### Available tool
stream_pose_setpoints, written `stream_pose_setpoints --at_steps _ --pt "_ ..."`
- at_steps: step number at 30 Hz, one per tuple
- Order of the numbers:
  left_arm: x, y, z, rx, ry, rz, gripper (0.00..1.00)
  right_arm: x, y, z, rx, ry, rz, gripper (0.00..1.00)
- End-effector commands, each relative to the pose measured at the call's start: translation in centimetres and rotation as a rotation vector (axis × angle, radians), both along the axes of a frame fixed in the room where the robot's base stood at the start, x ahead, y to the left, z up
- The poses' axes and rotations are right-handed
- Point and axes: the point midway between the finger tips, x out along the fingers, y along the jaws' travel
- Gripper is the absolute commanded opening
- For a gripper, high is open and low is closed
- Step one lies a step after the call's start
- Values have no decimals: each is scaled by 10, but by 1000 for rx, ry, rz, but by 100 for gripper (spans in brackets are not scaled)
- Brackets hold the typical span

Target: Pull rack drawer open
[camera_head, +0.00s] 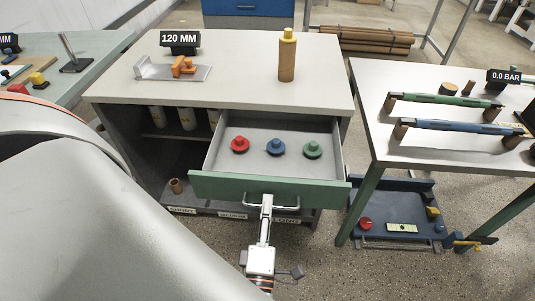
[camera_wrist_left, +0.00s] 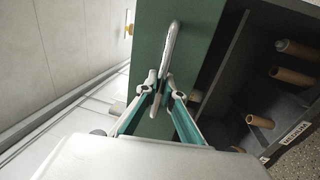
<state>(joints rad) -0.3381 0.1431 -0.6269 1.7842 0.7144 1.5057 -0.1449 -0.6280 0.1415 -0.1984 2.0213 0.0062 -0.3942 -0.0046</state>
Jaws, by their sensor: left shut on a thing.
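The rack drawer (camera_head: 225,180) has a green front and is pulled well out of the grey-white rack (camera_head: 230,85). Inside it lie a red knob-like piece (camera_head: 239,145), a blue one (camera_head: 275,147) and a green one (camera_head: 312,149). My left gripper (camera_head: 266,203) is shut on the drawer's metal bar handle (camera_head: 287,207), near its left end. In the left wrist view the fingertips (camera_wrist_left: 160,92) close around the handle (camera_wrist_left: 170,45) in front of the green drawer front (camera_wrist_left: 145,40). My right gripper is not in view.
A gold bottle (camera_head: 287,58) and a metal plate with an orange clamp (camera_head: 183,67) stand on the rack top. Brown rolls (camera_wrist_left: 285,75) lie on the open shelf below. A table with green and blue bars (camera_head: 455,126) stands at right, above a blue floor tray (camera_head: 380,232).

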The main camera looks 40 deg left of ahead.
Motion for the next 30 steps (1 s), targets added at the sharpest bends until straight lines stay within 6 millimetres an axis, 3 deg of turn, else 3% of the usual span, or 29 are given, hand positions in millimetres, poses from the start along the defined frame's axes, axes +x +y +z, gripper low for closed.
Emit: stream_pose_setpoints --at_steps 7,9,20,23,27,30 --pt "0 -1 0 0 0 -3 0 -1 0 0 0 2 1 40" --pt "0 -1 0 0 0 -3 14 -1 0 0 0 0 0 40" --pt "0 -1 3 -1 0 -1 14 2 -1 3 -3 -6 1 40" --pt "0 0 12 -1 -1 0 14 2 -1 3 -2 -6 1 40" --pt "0 0 38 -1 -6 0 14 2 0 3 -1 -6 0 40" --pt "1 0 59 2 -12 0 36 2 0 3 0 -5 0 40"
